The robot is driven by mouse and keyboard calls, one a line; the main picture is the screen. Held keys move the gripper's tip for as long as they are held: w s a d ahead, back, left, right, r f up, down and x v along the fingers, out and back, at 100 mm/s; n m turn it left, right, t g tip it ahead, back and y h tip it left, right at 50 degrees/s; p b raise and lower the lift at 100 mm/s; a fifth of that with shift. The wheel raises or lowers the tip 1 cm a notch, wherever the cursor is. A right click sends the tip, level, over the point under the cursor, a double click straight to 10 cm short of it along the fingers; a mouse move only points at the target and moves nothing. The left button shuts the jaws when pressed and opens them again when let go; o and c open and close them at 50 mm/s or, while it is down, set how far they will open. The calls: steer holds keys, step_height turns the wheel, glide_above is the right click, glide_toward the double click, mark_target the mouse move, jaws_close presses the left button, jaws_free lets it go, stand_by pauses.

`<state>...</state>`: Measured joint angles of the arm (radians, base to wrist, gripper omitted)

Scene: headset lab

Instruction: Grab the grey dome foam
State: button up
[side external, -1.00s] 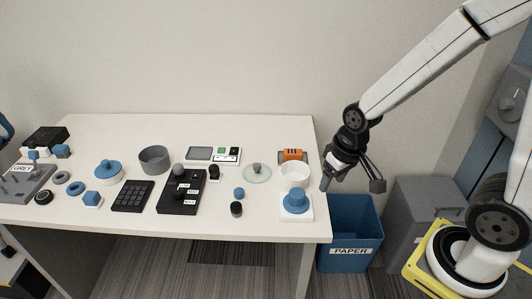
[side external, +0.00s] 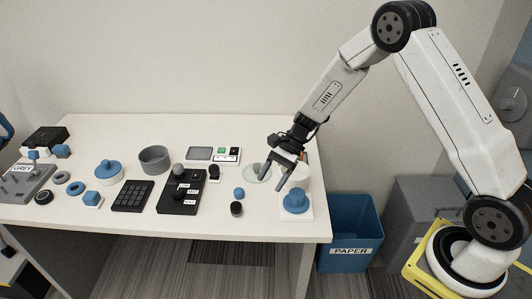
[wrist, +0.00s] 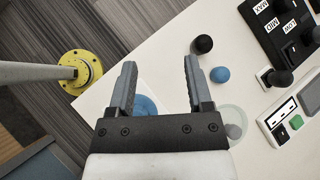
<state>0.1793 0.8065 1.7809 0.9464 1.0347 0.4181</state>
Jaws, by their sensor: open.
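A small grey dome (side external: 257,168) sits on a clear round dish (side external: 249,178) right of the table's middle; it looks like the grey foam. In the wrist view the grey dome (wrist: 233,131) is on the dish, to the right of my right finger and partly close to the gripper body. My gripper (side external: 271,186) is open and empty above the table, just right of the dish in the side view. In the wrist view the fingers of my gripper (wrist: 160,68) are spread with nothing held between them.
A blue dome (side external: 239,193) and a black one (side external: 236,208) lie in front of the dish. A black switch panel (side external: 176,205) is further left.

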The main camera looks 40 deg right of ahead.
steer(key=w+f+m+t+y, duration=0.2)
steer(key=w+m+y, duration=0.2)
steer(key=w, duration=0.2)
steer(key=shift+w+d+f+m+t, duration=0.25)
steer(key=shift+w+f+m+t, duration=0.05)
steer(key=shift+w+m, duration=0.1)
steer(key=shift+f, duration=0.15)
glide_toward(237, 207)
steer(key=shift+w+a+f, duration=0.25)
steer(key=shift+a+f, duration=0.7)
steer(key=shift+a, duration=0.1)
steer(key=shift+w+a+f, duration=0.1)
steer(key=shift+a+f, duration=0.1)
steer(key=shift+a, duration=0.4)
steer(key=shift+x, duration=3.1)
